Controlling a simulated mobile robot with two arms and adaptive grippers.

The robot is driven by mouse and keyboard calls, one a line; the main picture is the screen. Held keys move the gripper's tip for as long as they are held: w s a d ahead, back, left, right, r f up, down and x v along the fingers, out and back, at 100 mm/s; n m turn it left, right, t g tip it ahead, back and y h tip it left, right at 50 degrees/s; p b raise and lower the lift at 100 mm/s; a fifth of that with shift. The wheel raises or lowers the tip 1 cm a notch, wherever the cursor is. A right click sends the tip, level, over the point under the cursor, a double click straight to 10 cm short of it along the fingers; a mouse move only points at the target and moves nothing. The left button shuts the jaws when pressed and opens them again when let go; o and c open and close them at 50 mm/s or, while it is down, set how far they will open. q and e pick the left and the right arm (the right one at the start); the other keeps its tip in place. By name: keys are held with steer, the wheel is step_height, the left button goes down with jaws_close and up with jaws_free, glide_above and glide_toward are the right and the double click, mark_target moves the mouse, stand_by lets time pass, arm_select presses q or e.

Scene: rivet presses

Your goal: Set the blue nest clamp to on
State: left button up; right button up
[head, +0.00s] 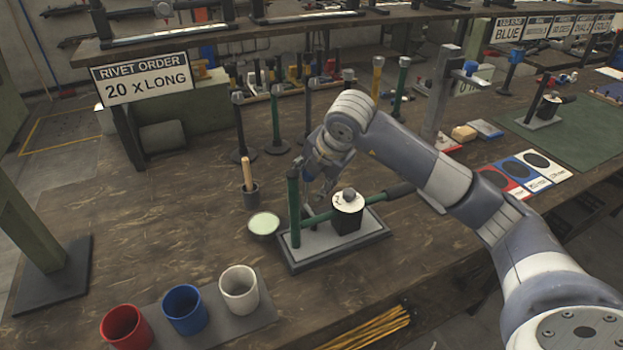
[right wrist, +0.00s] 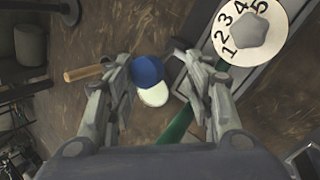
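The green press stands on a grey base plate (head: 290,262) at the middle of the table, with a green post (head: 294,205) and a black block topped by a white numbered dial (head: 347,201). The dial also shows at upper right in the right wrist view (right wrist: 252,30). A round blue knob (right wrist: 147,70), which looks like the nest clamp, lies between my right gripper's fingers, close to the left one; whether they touch is unclear. My right gripper (right wrist: 151,62) is open. My left gripper is not in view.
Red (head: 124,325), blue (head: 185,309) and white (head: 239,289) cups stand at the front left. Several posts stand behind. The left tabletop is mostly clear.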

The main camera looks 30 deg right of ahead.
steer(key=shift+r, duration=0.1)
steer(key=shift+s+r, duration=0.15)
steer(key=shift+r, duration=0.15)
steer(key=v, duration=1.1)
steer(key=shift+s, duration=0.15)
